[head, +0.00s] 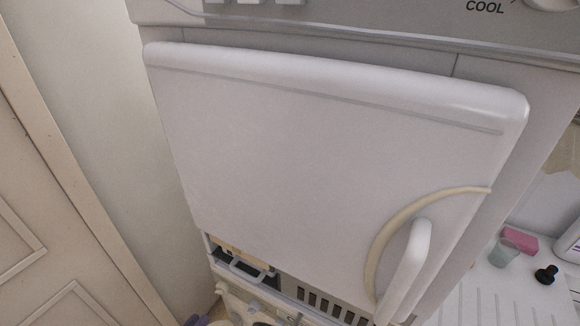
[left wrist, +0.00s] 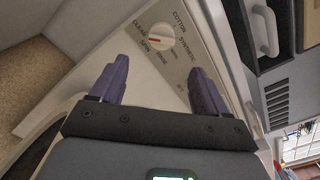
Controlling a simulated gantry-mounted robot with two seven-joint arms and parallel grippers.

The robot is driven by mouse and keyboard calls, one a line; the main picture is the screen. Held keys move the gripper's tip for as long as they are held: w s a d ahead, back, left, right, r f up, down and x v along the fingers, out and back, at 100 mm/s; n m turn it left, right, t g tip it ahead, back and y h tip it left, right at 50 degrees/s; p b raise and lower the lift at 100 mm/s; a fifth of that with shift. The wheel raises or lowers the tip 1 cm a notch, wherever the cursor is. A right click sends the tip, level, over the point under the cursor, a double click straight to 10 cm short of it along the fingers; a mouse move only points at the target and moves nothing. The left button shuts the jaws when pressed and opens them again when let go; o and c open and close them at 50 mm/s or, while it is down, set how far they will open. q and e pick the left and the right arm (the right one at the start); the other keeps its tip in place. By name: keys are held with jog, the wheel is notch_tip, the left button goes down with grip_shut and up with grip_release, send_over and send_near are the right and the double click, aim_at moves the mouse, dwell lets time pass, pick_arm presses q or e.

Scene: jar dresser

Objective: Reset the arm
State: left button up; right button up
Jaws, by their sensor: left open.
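My left gripper (left wrist: 157,78) shows in the left wrist view with its two purple fingers spread wide apart and nothing between them. Beyond the fingers is a pale appliance panel (left wrist: 145,50) with a round dial and printed words such as COTTON and SYNTHETIC. In the head view only a small purple part of what looks like my left gripper (head: 196,320) shows at the bottom edge. My right gripper is in neither view.
A large white appliance door (head: 290,150) with a pale handle (head: 408,270) fills the head view. A panelled door (head: 40,210) stands at left. A counter (head: 500,298) at right holds a pink block (head: 520,240), a small cup (head: 502,254) and a black stopper (head: 546,274).

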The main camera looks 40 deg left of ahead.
pick_arm(q)
jog(key=w+d+r+n+g+h, duration=0.1)
jog(key=w+d+r+n+g, duration=0.3)
jog(key=d+n, duration=0.5)
jog(key=w+d+r+n+g, duration=0.2)
jog(key=w+d+r+n, duration=0.35)
jog(key=d, duration=0.55)
jog(key=s+d+r+n+g+h, duration=0.1)
jog(key=s+d+r+n+g, duration=0.15)
jog(key=s+n+g, duration=0.35)
jog(key=s+d+r+n+g+h, duration=0.1)
jog(key=s+d+r+n+g, duration=0.15)
jog(key=s, duration=0.45)
notch_tip(320, 180, up, 29)
jog(key=p, duration=2.9)
notch_tip(320, 180, down, 75)
jog(key=b, duration=7.5)
jog(key=shift+d+f, duration=0.2)
jog(key=shift+d, duration=0.1)
